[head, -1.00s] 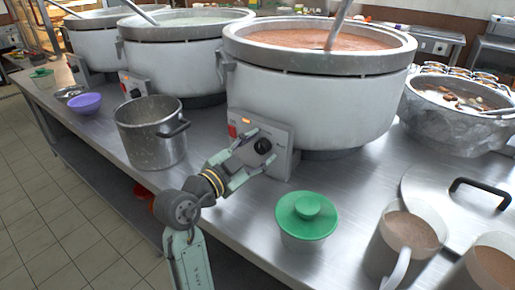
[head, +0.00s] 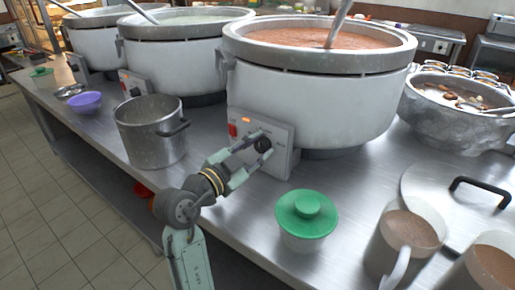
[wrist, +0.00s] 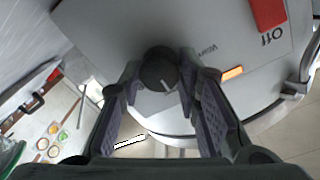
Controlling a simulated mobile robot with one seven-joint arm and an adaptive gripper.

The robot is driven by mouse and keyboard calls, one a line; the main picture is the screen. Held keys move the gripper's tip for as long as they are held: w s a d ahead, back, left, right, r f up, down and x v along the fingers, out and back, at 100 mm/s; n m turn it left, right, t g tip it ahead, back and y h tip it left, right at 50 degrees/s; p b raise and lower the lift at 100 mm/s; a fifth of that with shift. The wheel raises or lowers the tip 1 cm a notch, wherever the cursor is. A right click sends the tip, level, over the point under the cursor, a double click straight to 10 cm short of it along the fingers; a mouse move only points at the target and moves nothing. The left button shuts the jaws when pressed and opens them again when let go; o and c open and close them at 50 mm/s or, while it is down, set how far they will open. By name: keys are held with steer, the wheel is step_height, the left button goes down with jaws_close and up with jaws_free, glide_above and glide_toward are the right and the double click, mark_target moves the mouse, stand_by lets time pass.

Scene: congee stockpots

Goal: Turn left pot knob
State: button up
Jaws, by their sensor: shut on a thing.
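The nearest large white pot (head: 310,105), rightmost of the three big pots, has a grey control panel on its front. The panel carries a black round knob (head: 263,144), which also shows in the wrist view (wrist: 160,72) with a pale pointer line. My gripper (head: 256,149) is at this panel, with one finger on each side of the knob, shut on it. The middle pot (head: 175,60) and the far-left pot (head: 95,45) stand apart from my gripper. The middle pot has its own panel and knob (head: 135,92).
A red switch (head: 232,130) and a lit orange lamp (head: 245,120) sit beside the knob. A steel pot (head: 150,143) stands left of my arm. A green-lidded container (head: 306,217) stands close on the right, with jugs (head: 405,243) beyond it.

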steer(key=shift+n, duration=0.3)
steer(key=n, duration=0.2)
steer(key=shift+n, duration=0.4)
steer(key=n+p, duration=0.1)
steer(key=n, duration=0.2)
steer(key=shift+n, duration=0.3)
steer(key=n+p, duration=0.1)
steer(key=n, duration=0.2)
steer(key=shift+r+n+p, duration=0.1)
steer(key=shift+n+p, duration=0.2)
steer(key=shift+p, duration=0.05)
steer(key=shift+a+n+t+p, duration=0.1)
steer(key=shift+n+t+p, duration=0.5)
steer(key=shift+n, duration=1.1)
steer(key=o, duration=1.1)
steer(key=shift+o, duration=0.2)
steer(key=v, duration=1.2)
